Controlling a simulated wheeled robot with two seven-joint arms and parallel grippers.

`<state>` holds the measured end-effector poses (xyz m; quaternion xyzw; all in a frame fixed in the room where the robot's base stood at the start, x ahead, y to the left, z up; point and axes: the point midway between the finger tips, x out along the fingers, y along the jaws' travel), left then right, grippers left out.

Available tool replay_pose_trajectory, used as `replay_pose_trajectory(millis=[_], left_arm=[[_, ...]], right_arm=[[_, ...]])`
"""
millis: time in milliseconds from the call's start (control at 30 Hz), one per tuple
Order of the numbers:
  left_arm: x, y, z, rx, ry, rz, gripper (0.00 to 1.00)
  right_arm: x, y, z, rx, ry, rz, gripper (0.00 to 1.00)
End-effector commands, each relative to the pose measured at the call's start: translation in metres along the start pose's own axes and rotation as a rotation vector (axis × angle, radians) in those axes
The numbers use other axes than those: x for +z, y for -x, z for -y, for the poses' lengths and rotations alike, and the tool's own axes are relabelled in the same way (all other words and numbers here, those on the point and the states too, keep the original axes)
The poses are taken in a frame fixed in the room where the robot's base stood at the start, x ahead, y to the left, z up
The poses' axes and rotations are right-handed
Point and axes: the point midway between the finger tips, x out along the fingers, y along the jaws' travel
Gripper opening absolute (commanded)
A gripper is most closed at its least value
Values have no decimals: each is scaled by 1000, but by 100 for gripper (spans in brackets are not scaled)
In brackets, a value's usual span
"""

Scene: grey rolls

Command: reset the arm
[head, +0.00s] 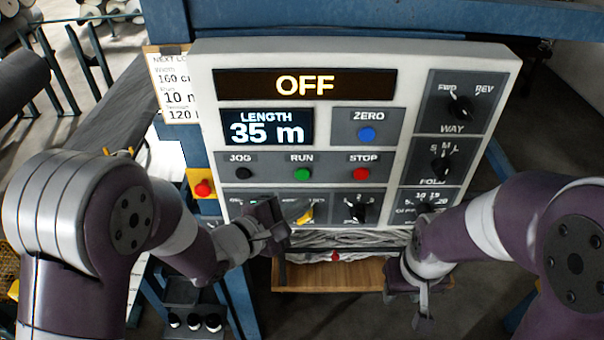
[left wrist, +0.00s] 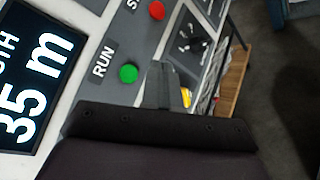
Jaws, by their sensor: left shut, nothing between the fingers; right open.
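My left gripper (head: 277,232) is shut and empty, in front of the lower left part of the control panel (head: 203,75). It hides part of the bottom row, beside a yellow knob (head: 305,215). In the left wrist view its fingers (left wrist: 160,88) are together near the green RUN button (left wrist: 129,73), with the yellow knob (left wrist: 186,97) partly behind them. I cannot tell whether they touch the panel. My right gripper (head: 423,305) is open and empty, pointing down below the panel's lower right corner. The display (head: 305,85) reads OFF, and the length display (head: 266,130) reads 35 m.
The panel has a blue ZERO button (head: 367,134), a red STOP button (head: 361,174) and several black knobs. A red button on a yellow box (head: 203,188) is at its left. A wooden board (head: 330,278) lies below. Grey rolls (head: 25,85) are at far left.

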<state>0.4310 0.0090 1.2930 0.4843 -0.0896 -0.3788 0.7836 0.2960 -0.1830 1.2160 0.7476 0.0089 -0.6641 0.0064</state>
Motion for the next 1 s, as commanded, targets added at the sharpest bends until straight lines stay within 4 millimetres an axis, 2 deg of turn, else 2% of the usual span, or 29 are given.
replay_pose_trajectory(millis=[333, 400, 467, 567, 600, 667, 700, 800, 900, 1000], left_arm=[[0, 0, 0, -1, -30, -1, 0], [-6, 0, 6, -31, -151, -29, 0], [-24, 3, 20, -112, -333, -102, 0], [-69, 25, 50, -381, -737, -249, 0], [-89, 40, 66, -529, -895, -282, 0], [-115, 68, 90, -770, -1090, -277, 0], [-128, 88, 107, -929, -1184, -235, 0], [-141, 138, 148, -1249, -1306, -23, 0], [-140, 171, 188, -1384, -1267, 178, 0], [-146, 170, 184, -1353, -1233, 118, 0]], right_arm=[[0, 0, 0, 0, 0, 0, 43], [0, 0, 0, 0, 0, 0, 43], [0, 0, 0, 0, 0, 0, 43], [0, -3, 0, 0, 0, 0, 43], [1, -10, 0, 0, 0, 0, 43], [3, -23, 0, 0, 0, 0, 43], [4, -33, 0, 0, 0, 0, 43], [7, -61, 0, 0, 0, 0, 43], [12, -100, 0, 0, 0, 0, 43], [14, -112, 0, 0, 0, 1, 43]])
